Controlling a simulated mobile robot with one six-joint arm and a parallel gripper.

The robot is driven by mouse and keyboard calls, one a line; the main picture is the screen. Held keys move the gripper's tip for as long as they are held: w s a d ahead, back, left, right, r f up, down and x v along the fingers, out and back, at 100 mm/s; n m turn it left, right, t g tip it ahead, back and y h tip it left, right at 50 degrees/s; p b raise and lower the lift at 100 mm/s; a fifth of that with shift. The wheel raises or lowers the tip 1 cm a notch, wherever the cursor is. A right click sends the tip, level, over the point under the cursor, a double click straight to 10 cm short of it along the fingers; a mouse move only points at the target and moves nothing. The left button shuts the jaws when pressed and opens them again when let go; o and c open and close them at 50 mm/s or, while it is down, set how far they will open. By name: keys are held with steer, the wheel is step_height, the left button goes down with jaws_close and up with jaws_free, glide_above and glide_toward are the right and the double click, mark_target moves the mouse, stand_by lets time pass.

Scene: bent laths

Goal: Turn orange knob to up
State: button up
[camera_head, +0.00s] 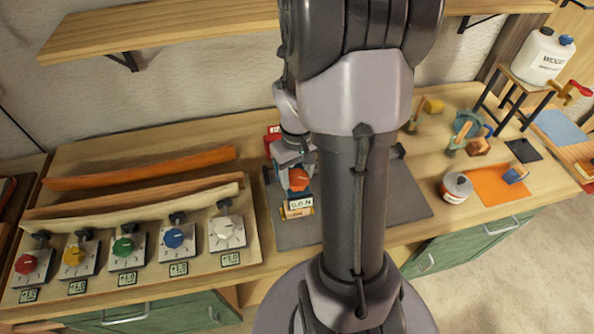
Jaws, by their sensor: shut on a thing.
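An orange-red knob (298,179) shows at the end of my arm, over the grey mat left of my column. It sits just above a small block with a display reading 0.0 N (301,204). My gripper (296,166) is shut on this knob, seen from above; its fingertips are small and partly hidden. Which way the knob points is not clear. On the panel at left are more knobs: red (26,264), amber-yellow (73,255), green (122,246), blue (174,238) and white (227,227), each on a plate above a +1.0 tag.
Bent laths (140,168) lie behind the panel knobs. A grey mat (405,195) lies under my arm. At right are a can (456,187), an orange sheet (497,186) and a stool (518,92) bearing a white jug (542,58). A wooden shelf (160,28) hangs above.

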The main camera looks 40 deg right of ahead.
mark_target(297, 177)
steer(key=n+p, duration=0.1)
steer(key=n, duration=0.4)
steer(key=shift+p, duration=0.3)
steer(key=shift+n, duration=0.4)
steer(key=o, duration=1.4)
step_height(297, 177, up, 18)
steer(key=p, duration=0.5)
steer(key=shift+f, duration=0.25)
